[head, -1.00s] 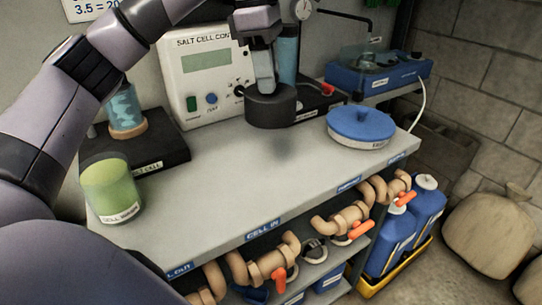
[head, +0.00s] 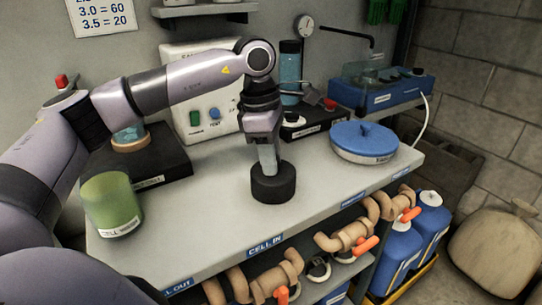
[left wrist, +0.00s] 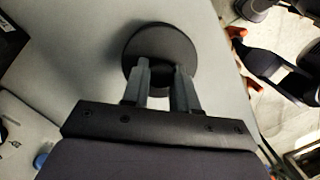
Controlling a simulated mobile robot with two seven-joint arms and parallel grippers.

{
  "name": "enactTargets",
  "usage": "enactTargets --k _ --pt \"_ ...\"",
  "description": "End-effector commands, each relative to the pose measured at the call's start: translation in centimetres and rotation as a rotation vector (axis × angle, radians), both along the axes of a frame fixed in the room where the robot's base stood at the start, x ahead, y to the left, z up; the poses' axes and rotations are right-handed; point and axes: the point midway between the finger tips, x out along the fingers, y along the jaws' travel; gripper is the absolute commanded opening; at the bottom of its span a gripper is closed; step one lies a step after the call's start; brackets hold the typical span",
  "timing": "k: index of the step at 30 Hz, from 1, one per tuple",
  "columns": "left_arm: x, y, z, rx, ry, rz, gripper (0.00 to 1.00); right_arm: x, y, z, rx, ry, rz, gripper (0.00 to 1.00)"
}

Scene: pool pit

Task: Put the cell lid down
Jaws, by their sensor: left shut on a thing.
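The cell lid (head: 273,187) is a black round cap near the middle of the shelf top, above the CELL IN label. My left gripper (head: 268,165) points down and is shut on the lid's upper part. The lid looks level and its underside is at or very near the shelf top (head: 215,215); I cannot tell whether it touches. In the left wrist view the two fingers (left wrist: 160,78) close on the middle of the dark round lid (left wrist: 160,48). My right gripper is not in view.
A green cup (head: 110,205) stands at the left front. A black base (head: 150,165) is behind it. A blue-lidded round tub (head: 364,142) stands at the right, with a blue device (head: 382,92) behind. Valves (head: 345,236) line the front below the edge. Shelf space around the lid is clear.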

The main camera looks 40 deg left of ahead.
Motion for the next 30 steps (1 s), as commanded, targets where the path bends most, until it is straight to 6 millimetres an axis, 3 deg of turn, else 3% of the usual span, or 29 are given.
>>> enactTargets --k 7,8,9,10,22,30 --pt "0.0 0.0 -0.4 0.000 0.001 0.000 0.00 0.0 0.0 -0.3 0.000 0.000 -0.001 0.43" --pt "0.0 0.0 -0.3 0.000 0.001 0.000 0.35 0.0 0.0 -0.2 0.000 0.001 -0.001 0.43" --pt "0.0 0.0 -0.3 0.000 0.001 0.000 0.48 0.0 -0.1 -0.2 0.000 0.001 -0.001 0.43" --pt "0.0 0.0 -0.3 0.000 0.001 0.000 0.54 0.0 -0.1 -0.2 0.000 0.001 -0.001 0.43" --pt "0.0 0.0 0.6 -0.001 -0.001 0.000 0.54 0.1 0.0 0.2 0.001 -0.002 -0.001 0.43" --pt "-0.2 0.7 5.8 -0.002 -0.004 -0.001 0.54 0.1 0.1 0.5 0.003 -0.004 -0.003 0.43"
